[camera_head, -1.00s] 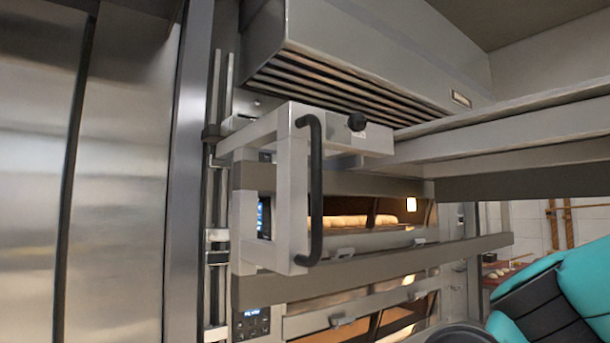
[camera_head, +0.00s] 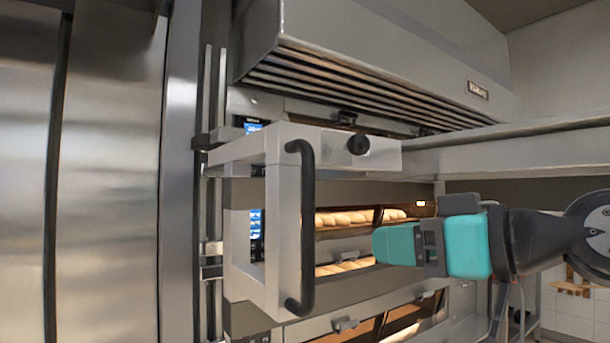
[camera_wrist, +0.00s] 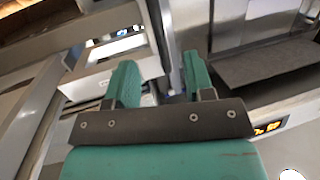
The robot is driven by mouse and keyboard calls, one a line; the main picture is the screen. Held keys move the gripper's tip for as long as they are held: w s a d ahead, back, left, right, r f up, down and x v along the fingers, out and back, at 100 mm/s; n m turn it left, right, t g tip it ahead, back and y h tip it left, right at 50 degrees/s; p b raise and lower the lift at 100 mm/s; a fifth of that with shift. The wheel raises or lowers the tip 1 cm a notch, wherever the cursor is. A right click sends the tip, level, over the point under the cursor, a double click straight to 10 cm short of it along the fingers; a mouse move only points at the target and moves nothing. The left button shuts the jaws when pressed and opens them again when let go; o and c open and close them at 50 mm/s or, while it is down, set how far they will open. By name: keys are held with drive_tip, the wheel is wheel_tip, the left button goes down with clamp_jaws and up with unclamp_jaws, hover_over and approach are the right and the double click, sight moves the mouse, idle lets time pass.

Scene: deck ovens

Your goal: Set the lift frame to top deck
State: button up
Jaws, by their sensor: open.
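The lift frame (camera_head: 278,222) is a pale grey metal frame in front of the ovens in the head view. A black vertical bar handle (camera_head: 306,228) is fixed to its front, and a black round knob (camera_head: 358,144) sits on its upper arm. The frame meets vertical rails (camera_head: 211,200) at its left. My gripper (camera_head: 378,245), teal and black, is to the right of the handle and apart from it. In the wrist view my gripper (camera_wrist: 156,82) has its two teal fingers apart with nothing between them. The top deck is partly hidden behind the frame.
Lit oven decks with bread loaves (camera_head: 345,217) lie behind the frame. A slatted hood (camera_head: 390,60) overhangs above. A long grey beam (camera_head: 500,140) runs right from the frame. A steel door (camera_head: 100,180) fills the left.

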sight(313, 209)
drive_tip(key=shift+t+y, duration=0.3)
drive_tip(key=shift+t, duration=0.4)
drive_tip(key=r+p+x, duration=0.1)
drive_tip(key=p+x, duration=0.1)
drive_tip(key=x, duration=0.3)
drive_tip(key=r+p+x, duration=0.1)
drive_tip(key=p+x, duration=0.2)
drive_tip(key=x, duration=0.3)
drive_tip(key=r+p+x, duration=0.1)
drive_tip(key=p+x, duration=0.1)
drive_tip(key=x, duration=0.3)
drive_tip(key=shift+w+r, duration=0.1)
drive_tip(key=shift+w, duration=0.3)
drive_tip(key=shift+w+a, duration=0.3)
drive_tip(key=shift+a, duration=0.05)
clamp_jaws()
